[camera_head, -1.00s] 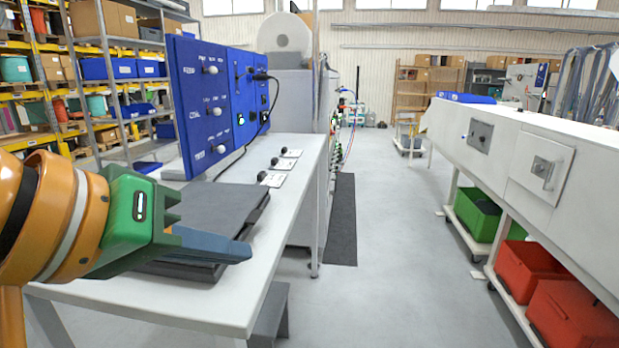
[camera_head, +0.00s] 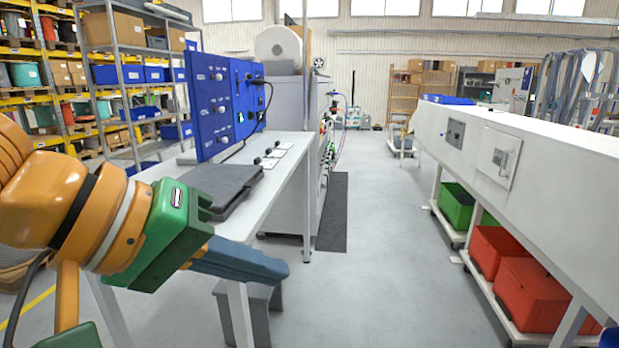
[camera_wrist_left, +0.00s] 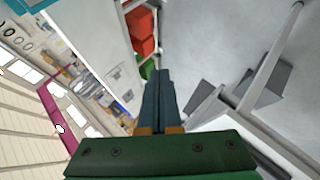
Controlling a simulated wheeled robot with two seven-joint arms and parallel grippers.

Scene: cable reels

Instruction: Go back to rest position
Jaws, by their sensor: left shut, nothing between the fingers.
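My left gripper (camera_head: 240,262) comes in from the left in the head view, in front of the near end of the white table. Its blue-grey fingers are together and hold nothing. In the left wrist view the fingers (camera_wrist_left: 158,100) also lie side by side with no gap and nothing between them.
The white table (camera_head: 288,178) carries a closed dark laptop-like slab (camera_head: 222,186) and a blue control panel (camera_head: 215,105). A grey stool (camera_head: 262,305) stands below. A long white machine (camera_head: 540,165) with red bins (camera_head: 535,290) is at the right. The aisle floor between is clear.

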